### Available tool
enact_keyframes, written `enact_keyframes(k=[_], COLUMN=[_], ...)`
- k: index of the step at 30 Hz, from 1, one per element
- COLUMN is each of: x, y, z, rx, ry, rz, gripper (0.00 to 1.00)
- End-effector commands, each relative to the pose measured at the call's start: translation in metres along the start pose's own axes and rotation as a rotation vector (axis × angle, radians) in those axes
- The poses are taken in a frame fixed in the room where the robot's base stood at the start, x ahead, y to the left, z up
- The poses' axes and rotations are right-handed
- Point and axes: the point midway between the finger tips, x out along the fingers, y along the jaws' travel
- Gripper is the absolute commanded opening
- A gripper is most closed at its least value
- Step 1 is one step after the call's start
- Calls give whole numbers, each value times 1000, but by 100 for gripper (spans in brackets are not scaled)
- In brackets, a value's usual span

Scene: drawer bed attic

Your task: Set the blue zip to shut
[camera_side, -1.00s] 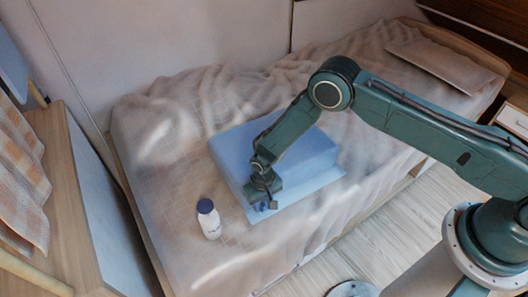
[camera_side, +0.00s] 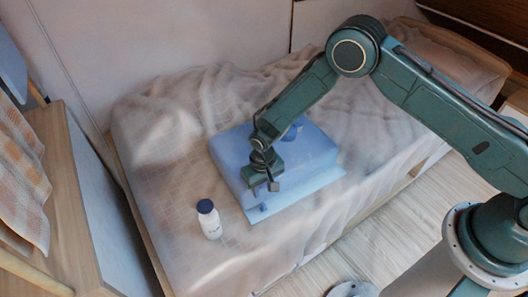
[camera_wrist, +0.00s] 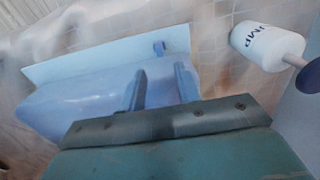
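A blue padded block (camera_side: 315,150) lies on a pale blue flat sheet (camera_side: 320,184) on the bed. I cannot tell whether the zip is open or shut. My gripper (camera_side: 263,191) is above the block's front edge, just behind and above the tab.
A white bottle with a blue cap (camera_side: 208,218) stands on the bed left of the sheet; it shows at upper right in the wrist view (camera_wrist: 262,46). A small dark blue piece (camera_side: 292,131) shows on the block behind my arm.

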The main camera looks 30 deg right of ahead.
Motion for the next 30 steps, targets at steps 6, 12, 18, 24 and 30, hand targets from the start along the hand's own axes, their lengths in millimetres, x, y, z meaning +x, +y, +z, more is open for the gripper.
enact_keyframes(k=[6, 12, 18, 24, 30], x=[-31, -50, -56, -56, -59], y=[0, 0, 0, 0, 0], z=[0, 0, 0, 0, -1], rx=[0, -1, -1, -1, -1], ry=[1, 1, -1, -1, 2], rz=[-1, -1, 0, 0, -2], gripper=[33, 33, 33, 33, 33])
